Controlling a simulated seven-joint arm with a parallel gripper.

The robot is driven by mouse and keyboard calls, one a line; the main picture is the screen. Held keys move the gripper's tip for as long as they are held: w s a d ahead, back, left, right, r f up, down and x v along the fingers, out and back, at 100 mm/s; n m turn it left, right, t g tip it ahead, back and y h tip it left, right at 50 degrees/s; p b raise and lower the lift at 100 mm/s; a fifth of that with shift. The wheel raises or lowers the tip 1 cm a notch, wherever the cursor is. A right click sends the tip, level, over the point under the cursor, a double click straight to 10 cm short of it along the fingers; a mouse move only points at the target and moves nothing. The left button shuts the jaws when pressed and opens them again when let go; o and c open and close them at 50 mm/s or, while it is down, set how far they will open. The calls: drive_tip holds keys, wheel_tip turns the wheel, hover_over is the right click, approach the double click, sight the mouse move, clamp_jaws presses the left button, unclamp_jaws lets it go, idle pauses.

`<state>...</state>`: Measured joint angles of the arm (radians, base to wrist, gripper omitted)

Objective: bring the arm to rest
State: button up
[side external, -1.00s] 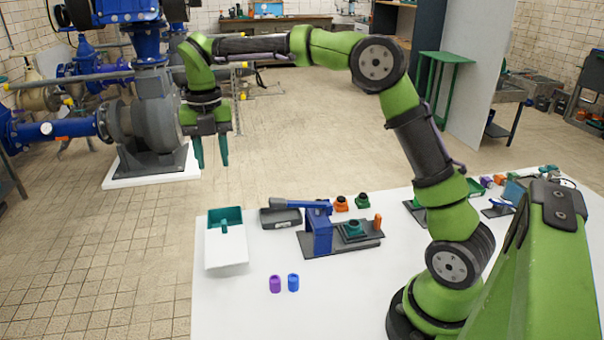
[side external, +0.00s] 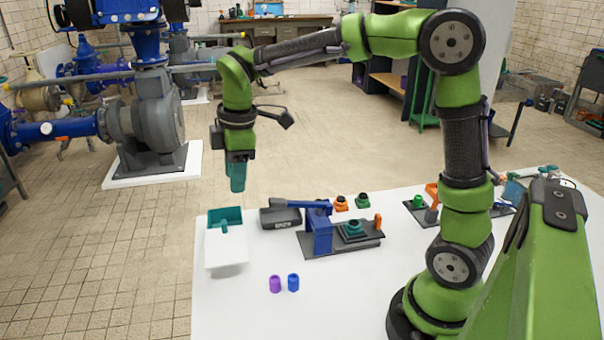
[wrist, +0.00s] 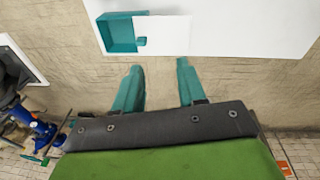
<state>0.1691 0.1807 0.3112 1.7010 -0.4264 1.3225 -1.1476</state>
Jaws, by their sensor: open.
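My gripper (side external: 237,178) hangs pointing down, raised above the far left corner of the white table, in the side external view. There its fingers line up one behind the other. In the wrist view my gripper (wrist: 160,82) shows two teal fingers spread apart with nothing between them. It is clear of everything around it.
A white and teal tray (side external: 226,256) stands at the table's left end and shows in the wrist view (wrist: 168,30). Beside it are a dark grey bin (side external: 281,218) and a blue press (side external: 319,232). A purple cup (side external: 275,284) and a blue cup (side external: 293,283) stand near the front.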

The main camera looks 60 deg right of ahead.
drive_tip(key=s+d+r+m+t+y, duration=0.1)
drive_tip(key=s+m+t, duration=0.4)
drive_tip(key=s+m, duration=0.9)
drive_tip(key=s+r, duration=0.1)
drive_tip(key=s, duration=0.2)
drive_tip(key=shift+s+m+t+y, duration=0.3)
drive_tip(key=shift+y, duration=0.1)
